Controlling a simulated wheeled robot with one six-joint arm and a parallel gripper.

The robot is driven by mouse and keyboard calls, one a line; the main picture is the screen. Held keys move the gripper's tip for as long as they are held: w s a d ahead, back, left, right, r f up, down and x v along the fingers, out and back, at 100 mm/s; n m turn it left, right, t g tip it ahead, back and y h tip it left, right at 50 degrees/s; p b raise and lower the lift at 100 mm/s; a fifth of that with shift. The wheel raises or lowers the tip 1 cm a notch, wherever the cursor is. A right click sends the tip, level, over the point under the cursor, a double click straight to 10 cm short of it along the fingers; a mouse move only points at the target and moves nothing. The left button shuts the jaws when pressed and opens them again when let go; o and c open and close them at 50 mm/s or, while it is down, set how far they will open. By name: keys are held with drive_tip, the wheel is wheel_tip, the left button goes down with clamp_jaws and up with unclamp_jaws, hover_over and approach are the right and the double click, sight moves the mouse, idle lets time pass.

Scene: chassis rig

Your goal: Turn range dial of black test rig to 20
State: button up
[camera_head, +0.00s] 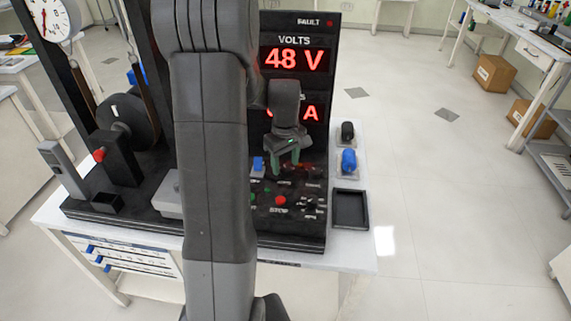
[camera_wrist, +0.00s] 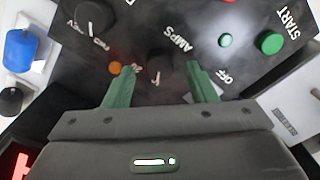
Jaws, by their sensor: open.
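The black test rig (camera_head: 300,22) stands on a white bench, with a red display reading 48 V. My gripper (camera_head: 285,163) is open over its lower panel, green fingers pointing down. In the wrist view, my gripper (camera_wrist: 158,80) has its fingers well apart. A dark round knob (camera_wrist: 159,62) beside the AMPS lettering lies between the fingertips in the picture, apparently the range dial. I cannot tell its height relative to the fingertips or read its setting. Another dark knob (camera_wrist: 95,17) with lettering around it sits at the upper left.
A red button (camera_head: 280,200) is on the lower panel. A black tray (camera_head: 350,222) and a blue-topped part (camera_head: 348,160) stand right of the rig.

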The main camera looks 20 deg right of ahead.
drive_tip(key=shift+f, duration=0.7)
drive_tip(key=c, duration=1)
drive_tip(key=shift+m, duration=0.4)
drive_tip(key=m, duration=0.5)
drive_tip(key=shift+m, duration=0.3)
drive_tip(key=m, duration=0.5)
drive_tip(key=shift+r+b, duration=0.1)
drive_tip(key=shift+b, duration=0.2)
drive_tip(key=shift+m, duration=0.4)
